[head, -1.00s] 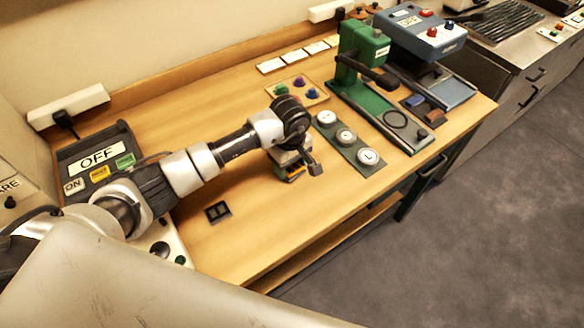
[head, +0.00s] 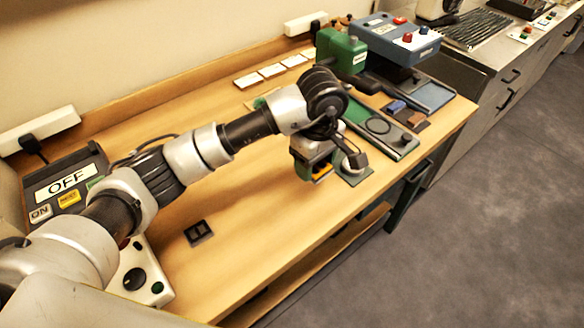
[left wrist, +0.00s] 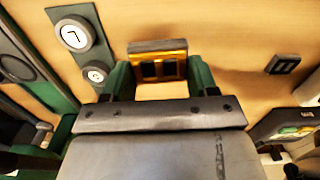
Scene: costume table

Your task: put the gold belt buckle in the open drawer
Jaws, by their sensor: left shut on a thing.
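My left gripper (head: 318,172) is shut on the gold belt buckle (left wrist: 159,68), which sits between its two green fingertips in the left wrist view. The buckle is a gold frame with dark openings and a dark grey edge. In the head view only a small gold-yellow bit (head: 321,178) shows under the gripper, which is held above the table near its front edge. A dark green drawer-like part (head: 409,192) is under the table's front edge at right; its inside is hidden. My right gripper is not in view.
A dark buckle-like piece (head: 198,232) lies on the table (head: 240,245). A plate with round lettered discs (left wrist: 77,37) is beside the gripper. A green press (head: 340,50) and a blue box (head: 398,40) stand farther back. Open floor lies to the right.

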